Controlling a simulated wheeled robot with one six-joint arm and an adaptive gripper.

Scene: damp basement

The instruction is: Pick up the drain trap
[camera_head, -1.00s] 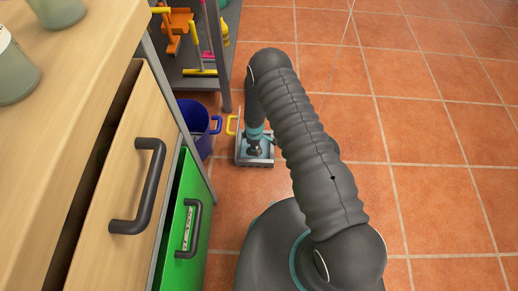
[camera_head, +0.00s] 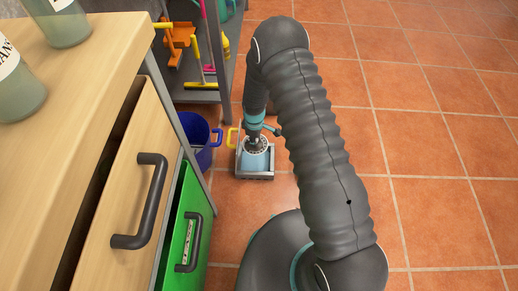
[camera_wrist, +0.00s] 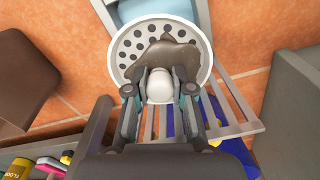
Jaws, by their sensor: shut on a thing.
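The drain trap (camera_wrist: 124,59) is a round white dish with dark holes and a brown smear of muck on it. In the wrist view its pale centre knob (camera_wrist: 160,87) sits between the two fingers of my gripper (camera_wrist: 158,78), which are shut on it. In the head view the trap (camera_head: 258,147) shows small under my gripper (camera_head: 257,129), over a grey-framed container (camera_head: 255,178) with a light blue inside. I cannot tell how far it is above that container.
A wooden drawer (camera_head: 165,140) and a green drawer (camera_head: 195,222) stick out at the left. A metal shelf (camera_head: 205,96) with cleaning tools stands behind. The tiled floor (camera_head: 440,150) at right is clear.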

